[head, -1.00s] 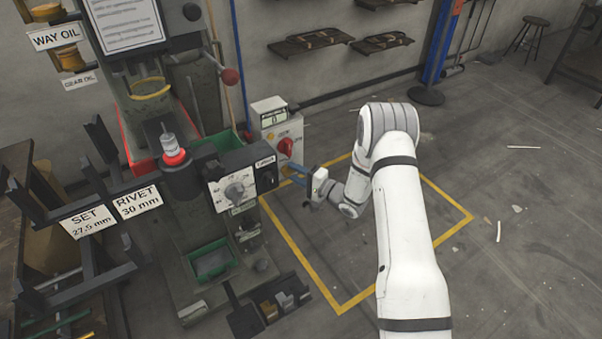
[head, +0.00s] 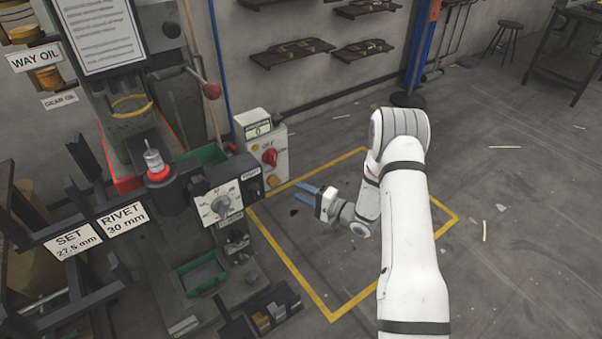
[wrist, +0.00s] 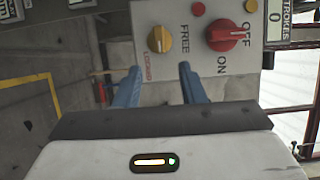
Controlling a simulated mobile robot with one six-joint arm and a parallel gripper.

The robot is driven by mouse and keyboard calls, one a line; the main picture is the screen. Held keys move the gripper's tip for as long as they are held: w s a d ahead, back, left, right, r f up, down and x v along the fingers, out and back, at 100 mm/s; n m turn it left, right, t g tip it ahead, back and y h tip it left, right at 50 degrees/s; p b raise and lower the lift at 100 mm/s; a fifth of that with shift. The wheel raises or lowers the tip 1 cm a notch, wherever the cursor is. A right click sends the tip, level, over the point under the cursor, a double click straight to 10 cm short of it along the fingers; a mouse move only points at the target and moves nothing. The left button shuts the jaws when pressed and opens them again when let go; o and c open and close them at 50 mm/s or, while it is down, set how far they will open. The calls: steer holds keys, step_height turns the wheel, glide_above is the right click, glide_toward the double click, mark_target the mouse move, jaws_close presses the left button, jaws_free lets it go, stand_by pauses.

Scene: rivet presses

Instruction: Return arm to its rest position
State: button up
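My gripper (head: 306,194) has blue fingers and is at the end of my white arm, over the yellow-outlined floor area to the right of the press. In the wrist view, the two blue fingers (wrist: 160,84) stand apart with nothing between them. The control box (head: 264,150) with a red knob is beyond the fingers. In the wrist view the control box (wrist: 192,68) shows a yellow knob (wrist: 159,39) and a red knob (wrist: 230,35) marked OFF and ON. My fingers look apart from both knobs.
The rivet press (head: 150,110) with its dial box (head: 222,204) stands to the left. A rack with SET (head: 73,242) and RIVET (head: 123,218) labels is at the far left. Open floor (head: 510,260) lies to the right. Wall shelves (head: 292,53) hang at the back.

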steer(key=shift+w+r, duration=0.1)
steer(key=w+d+r+n+t+h+p, duration=0.1)
steer(key=w+d+r+h+p, duration=0.25)
steer(key=r, duration=0.55)
steer(key=d+r+n+h+p, duration=0.25)
steer(key=d+r+h, duration=0.35)
steer(key=r, duration=0.4)
steer(key=s+d+r+g+h+p, duration=0.2)
steer(key=s+d+r+h+p, duration=0.3)
steer(key=s+r, duration=0.5)
steer(key=s+a+r+n+g+p, duration=0.1)
steer(key=s+r, duration=0.4)
steer(key=s, duration=0.8)
steer(key=s+r+n+g+p, duration=0.2)
steer(key=s+r+g, duration=0.3)
steer(key=s, duration=0.8)
steer(key=shift+a+r+p, duration=0.4)
steer(key=shift+r+p, duration=0.05)
steer(key=shift+h, duration=0.25)
steer(key=shift+c, duration=0.2)
